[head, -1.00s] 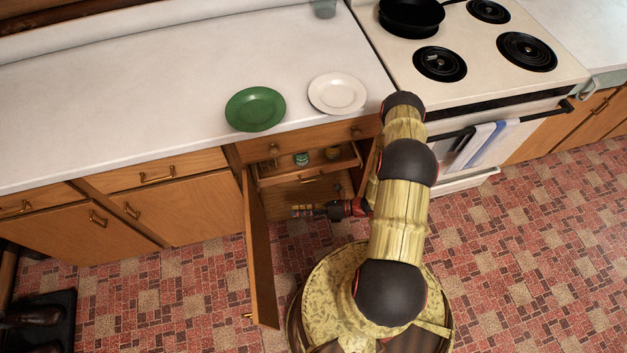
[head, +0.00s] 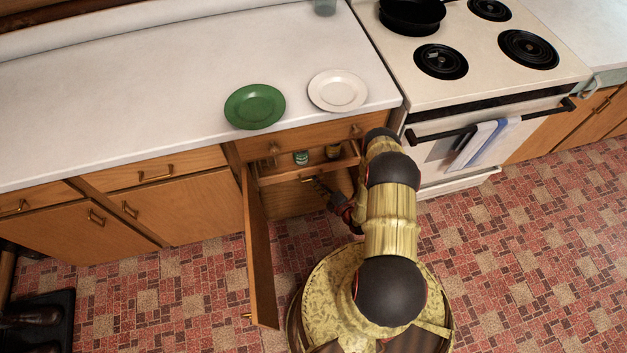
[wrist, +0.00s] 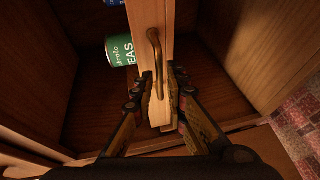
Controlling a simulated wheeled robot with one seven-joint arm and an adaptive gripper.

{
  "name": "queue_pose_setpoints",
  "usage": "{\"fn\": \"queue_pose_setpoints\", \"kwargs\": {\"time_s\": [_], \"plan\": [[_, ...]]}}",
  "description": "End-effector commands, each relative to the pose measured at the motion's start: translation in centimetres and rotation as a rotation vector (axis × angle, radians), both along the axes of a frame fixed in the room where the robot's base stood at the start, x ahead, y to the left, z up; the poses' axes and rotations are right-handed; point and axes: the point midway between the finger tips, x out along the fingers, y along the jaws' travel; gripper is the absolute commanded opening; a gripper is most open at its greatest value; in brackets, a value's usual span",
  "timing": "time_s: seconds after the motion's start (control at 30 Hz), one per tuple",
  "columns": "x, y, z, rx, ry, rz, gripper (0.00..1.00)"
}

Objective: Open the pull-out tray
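The wooden pull-out tray (head: 281,178) sits inside the open cabinet below the counter, with a green can (head: 301,158) and a brownish container (head: 333,152) in it. Its brass handle (head: 307,179) is on the front board; the handle also shows upright in the wrist view (wrist: 155,55). My gripper (head: 318,181) is at the tray front, by the handle. In the wrist view my gripper (wrist: 160,84) is open, with one finger on each side of the tray's front board and the handle's lower end between them. Whether the fingers touch it I cannot tell.
The cabinet door (head: 260,250) stands open on the left. A drawer (head: 300,139) is above the tray. The stove (head: 470,140) with a towel (head: 482,143) is to the right. Green (head: 255,106) and white (head: 338,90) plates lie on the counter. Tiled floor is free at right.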

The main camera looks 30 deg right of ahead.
Motion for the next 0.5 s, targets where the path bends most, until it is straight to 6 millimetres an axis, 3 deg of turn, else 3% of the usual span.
{"fn": "queue_pose_setpoints", "kwargs": {"time_s": [0.2,0.5], "plan": [[2.3,0.3,-0.5,0.000,0.000,0.001,0.14],[2.7,0.4,-0.5,0.000,0.001,0.000,0.14]]}}
